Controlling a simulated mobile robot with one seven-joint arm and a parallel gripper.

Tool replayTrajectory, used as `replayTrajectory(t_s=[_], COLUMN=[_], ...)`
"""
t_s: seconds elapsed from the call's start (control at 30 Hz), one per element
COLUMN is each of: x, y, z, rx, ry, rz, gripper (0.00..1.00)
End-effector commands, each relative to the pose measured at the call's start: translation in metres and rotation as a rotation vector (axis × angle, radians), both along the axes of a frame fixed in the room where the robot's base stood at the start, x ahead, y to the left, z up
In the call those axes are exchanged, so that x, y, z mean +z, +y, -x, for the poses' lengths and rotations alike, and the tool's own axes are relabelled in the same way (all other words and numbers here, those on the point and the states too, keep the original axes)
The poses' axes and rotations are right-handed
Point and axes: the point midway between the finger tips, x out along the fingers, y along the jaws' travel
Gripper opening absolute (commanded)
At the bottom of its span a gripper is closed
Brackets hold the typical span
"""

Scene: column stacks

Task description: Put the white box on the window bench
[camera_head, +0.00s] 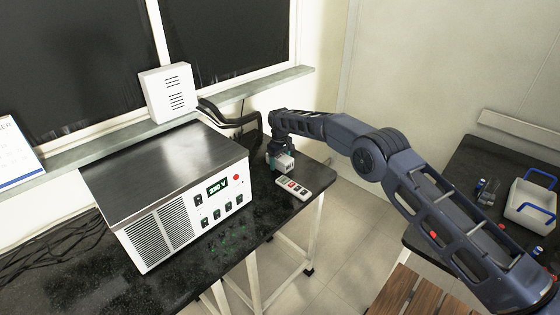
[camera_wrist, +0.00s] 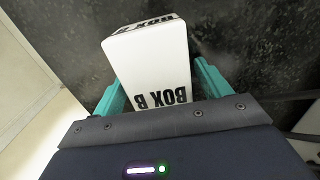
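The white box (camera_wrist: 153,65), lettered "BOX B" in black, sits between the two teal fingers of my gripper (camera_wrist: 158,82) in the wrist view. The fingers lie close against its sides, and my gripper appears shut on it. In the head view my gripper (camera_head: 280,158) points down over the right end of the black speckled window bench (camera_head: 262,216), and only a small part of the box (camera_head: 284,164) shows. The box is at or just above the bench top; I cannot tell whether it touches.
A large power supply (camera_head: 172,190) fills the bench middle. A grey remote-like device (camera_head: 292,187) lies just in front of my gripper. A second dark table (camera_head: 470,165) at right holds a blue-handled container (camera_head: 530,205).

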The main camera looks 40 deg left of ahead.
Motion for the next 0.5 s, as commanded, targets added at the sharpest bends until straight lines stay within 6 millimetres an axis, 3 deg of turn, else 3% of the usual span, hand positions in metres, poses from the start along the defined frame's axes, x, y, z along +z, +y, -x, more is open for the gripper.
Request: replayTrajectory(t_s=[0.27, 0.5], x=[0.007, 0.044], y=[0.0, 0.001], z=[0.0, -0.001], rx=[0.0, -0.001], ry=[0.0, -0.001], rz=[-0.001, -0.003], gripper=[0.76, 0.76])
